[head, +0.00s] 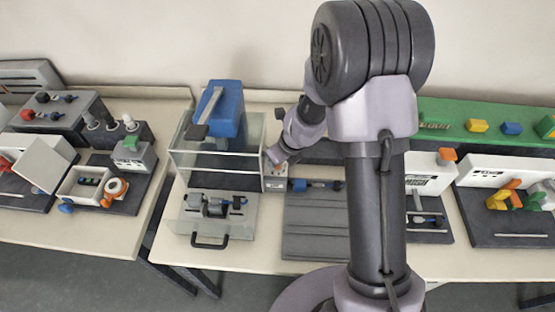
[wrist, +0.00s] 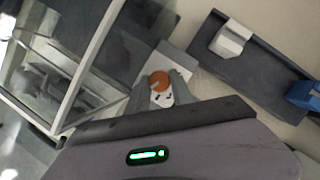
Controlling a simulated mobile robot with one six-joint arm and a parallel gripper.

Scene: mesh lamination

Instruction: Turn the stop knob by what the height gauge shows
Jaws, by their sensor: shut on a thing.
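The orange round knob (wrist: 159,81) sits on a small white box (wrist: 180,64) in the wrist view. My gripper (wrist: 162,88) has its two grey fingers on either side of the knob and is shut on it. In the head view my gripper (head: 274,157) reaches down to the white box (head: 275,182), which stands against the right side of a clear-walled cabinet. The knob is mostly hidden there. A dark rail with a blue part (head: 316,185) lies right of the box and may be the height gauge. I cannot make out a reading.
The clear cabinet (head: 190,160) with a blue press head (head: 228,108) stands close on the left. A grey ribbed plate (head: 312,232) lies in front. In the wrist view, a dark tray (wrist: 256,66) carries a pale block and a blue block. Benches with other fixtures stand either side.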

